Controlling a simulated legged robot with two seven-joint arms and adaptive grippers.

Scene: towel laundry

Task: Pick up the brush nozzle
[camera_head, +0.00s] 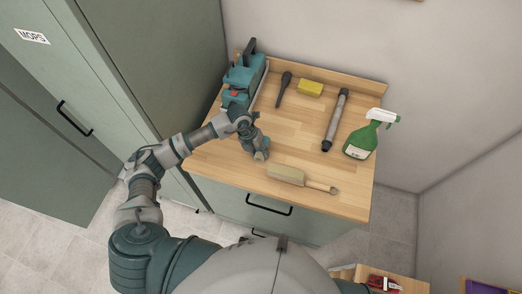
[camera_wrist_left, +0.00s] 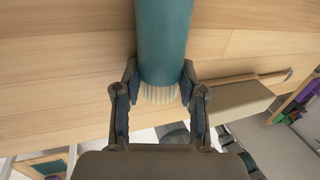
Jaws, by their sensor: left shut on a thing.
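The brush nozzle (camera_wrist_left: 164,40) is a teal cylinder with pale bristles at one end, seen close up in the left wrist view. My left gripper (camera_wrist_left: 160,84) is shut on it, with one finger on each side near the bristle end. In the head view my left gripper (camera_head: 257,147) is over the left front part of the wooden worktop. The nozzle is mostly hidden there by the gripper. I cannot tell whether it touches the wood. My right gripper is not in view.
The worktop (camera_head: 231,178) also holds a teal machine (camera_head: 240,83), a dark slim tool (camera_head: 284,88), a yellow sponge (camera_head: 310,88), a grey tube (camera_head: 336,118), a green spray bottle (camera_head: 362,141) and a wooden-handled brush (camera_head: 287,175). The middle is clear. Tall green cabinets stand left.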

